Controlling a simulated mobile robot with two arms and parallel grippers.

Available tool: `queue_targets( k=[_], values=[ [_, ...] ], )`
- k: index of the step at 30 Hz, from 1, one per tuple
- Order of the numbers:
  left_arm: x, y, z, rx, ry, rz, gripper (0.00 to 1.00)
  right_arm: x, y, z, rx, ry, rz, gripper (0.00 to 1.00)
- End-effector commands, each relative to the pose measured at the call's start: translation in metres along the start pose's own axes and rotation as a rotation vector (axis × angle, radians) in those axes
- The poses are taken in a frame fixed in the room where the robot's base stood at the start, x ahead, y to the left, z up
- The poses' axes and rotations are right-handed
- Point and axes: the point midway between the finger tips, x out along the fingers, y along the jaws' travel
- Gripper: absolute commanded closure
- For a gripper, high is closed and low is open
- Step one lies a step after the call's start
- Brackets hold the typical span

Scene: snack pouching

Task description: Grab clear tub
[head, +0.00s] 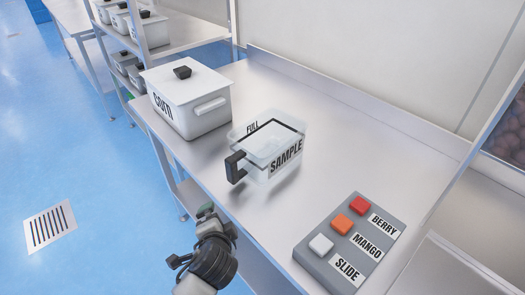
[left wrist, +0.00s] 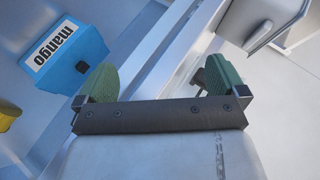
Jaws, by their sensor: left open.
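The clear tub (head: 268,145) stands on the metal counter in the head view. It is see-through, with a "FULL" mark, a "SAMPLE" label and a black handle (head: 235,167) on its front left side. My left gripper (head: 190,235) is below and left of the tub in the picture, apart from it. In the left wrist view its green-padded fingers (left wrist: 160,80) are spread with nothing between them. My right gripper is in neither view.
A white "CORN" bin (head: 190,100) with a lid stands left of the tub. A grey button panel (head: 350,245) with red, orange and white buttons is at the right front. Shelves (head: 185,35) hold more bins. A blue "mango" box (left wrist: 65,55) shows in the left wrist view.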

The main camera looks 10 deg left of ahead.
Motion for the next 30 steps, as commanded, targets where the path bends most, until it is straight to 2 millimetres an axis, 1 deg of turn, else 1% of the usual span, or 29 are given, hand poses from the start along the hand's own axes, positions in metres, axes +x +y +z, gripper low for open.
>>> queue_targets(
  k=[1,4,5,6,8,12,16,18,20,24,30],
  values=[
    [-0.011,-0.017,-0.006,-0.003,0.008,-0.033,0.00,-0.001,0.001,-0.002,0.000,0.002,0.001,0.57],
    [-0.030,-0.043,-0.013,-0.007,0.015,-0.089,0.00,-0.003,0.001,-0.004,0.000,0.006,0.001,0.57],
    [-0.032,-0.050,-0.018,0.007,0.022,-0.113,0.00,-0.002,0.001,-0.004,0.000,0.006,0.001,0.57],
    [-0.028,-0.057,-0.029,0.059,0.041,-0.162,0.00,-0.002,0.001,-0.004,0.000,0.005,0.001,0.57],
    [-0.027,-0.070,-0.043,0.124,0.066,-0.231,0.00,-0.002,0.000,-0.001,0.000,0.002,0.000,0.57],
    [-0.029,-0.096,-0.074,0.267,0.110,-0.385,0.00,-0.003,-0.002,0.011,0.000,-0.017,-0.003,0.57],
    [-0.033,-0.110,-0.094,0.363,0.134,-0.490,0.00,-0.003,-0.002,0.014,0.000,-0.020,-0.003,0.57],
    [-0.031,-0.109,-0.097,0.390,0.136,-0.515,0.00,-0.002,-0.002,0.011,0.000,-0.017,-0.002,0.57],
    [-0.027,-0.103,-0.096,0.398,0.137,-0.520,0.00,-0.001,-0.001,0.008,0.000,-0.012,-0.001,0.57],
    [-0.012,-0.079,-0.086,0.399,0.136,-0.517,0.00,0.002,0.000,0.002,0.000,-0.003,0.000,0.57],
    [0.006,-0.051,-0.074,0.396,0.139,-0.517,0.00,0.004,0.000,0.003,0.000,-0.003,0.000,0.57]
  ],
)
